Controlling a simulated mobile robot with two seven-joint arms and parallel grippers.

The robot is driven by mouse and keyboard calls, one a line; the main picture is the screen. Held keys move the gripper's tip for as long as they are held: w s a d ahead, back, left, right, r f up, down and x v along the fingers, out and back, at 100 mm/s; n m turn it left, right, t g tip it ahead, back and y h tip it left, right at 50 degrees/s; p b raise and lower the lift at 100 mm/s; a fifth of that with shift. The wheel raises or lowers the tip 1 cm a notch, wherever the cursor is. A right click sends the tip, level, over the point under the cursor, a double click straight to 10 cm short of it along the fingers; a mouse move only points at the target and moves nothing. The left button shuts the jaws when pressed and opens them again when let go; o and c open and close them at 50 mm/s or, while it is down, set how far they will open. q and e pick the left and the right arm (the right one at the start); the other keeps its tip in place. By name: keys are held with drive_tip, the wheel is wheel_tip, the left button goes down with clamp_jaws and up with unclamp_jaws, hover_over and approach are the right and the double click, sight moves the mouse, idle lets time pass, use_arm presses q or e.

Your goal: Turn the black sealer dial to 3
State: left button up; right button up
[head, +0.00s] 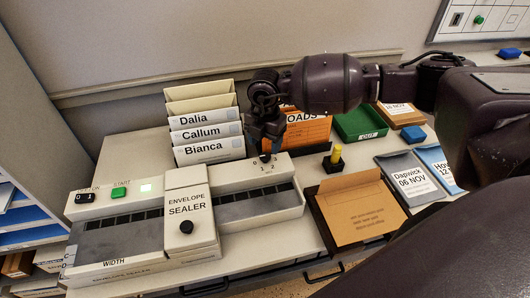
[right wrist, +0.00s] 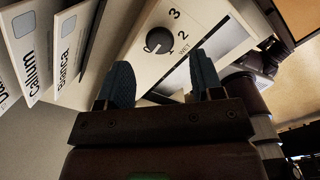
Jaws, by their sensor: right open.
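The envelope sealer (head: 188,190) stands on the desk at the left. Its black dial (right wrist: 159,40) shows in the right wrist view on a white panel, with the digits 2 and 3 beside it; I cannot tell which digit its mark points at. In the head view the dial (head: 265,157) is small, at the back right of the sealer, partly beneath my gripper. My right gripper (head: 267,137) is open and empty above and just behind the dial. In the wrist view its two fingers (right wrist: 162,80) are apart, with the dial beyond them. My left gripper is not in view.
Folders labelled Dalia, Callum and Bianca (head: 208,135) stand close behind the sealer, left of my gripper. An orange folder (head: 308,132) and a green tray (head: 360,123) are to the right. A yellow-topped stamp (head: 335,156) stands near an open brown envelope (head: 360,212).

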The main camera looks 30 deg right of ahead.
sight(265, 156)
drive_tip(key=shift+f, duration=2.25)
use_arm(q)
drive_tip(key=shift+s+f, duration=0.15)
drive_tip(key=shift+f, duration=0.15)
use_arm(e)
drive_tip(key=c, duration=0.9)
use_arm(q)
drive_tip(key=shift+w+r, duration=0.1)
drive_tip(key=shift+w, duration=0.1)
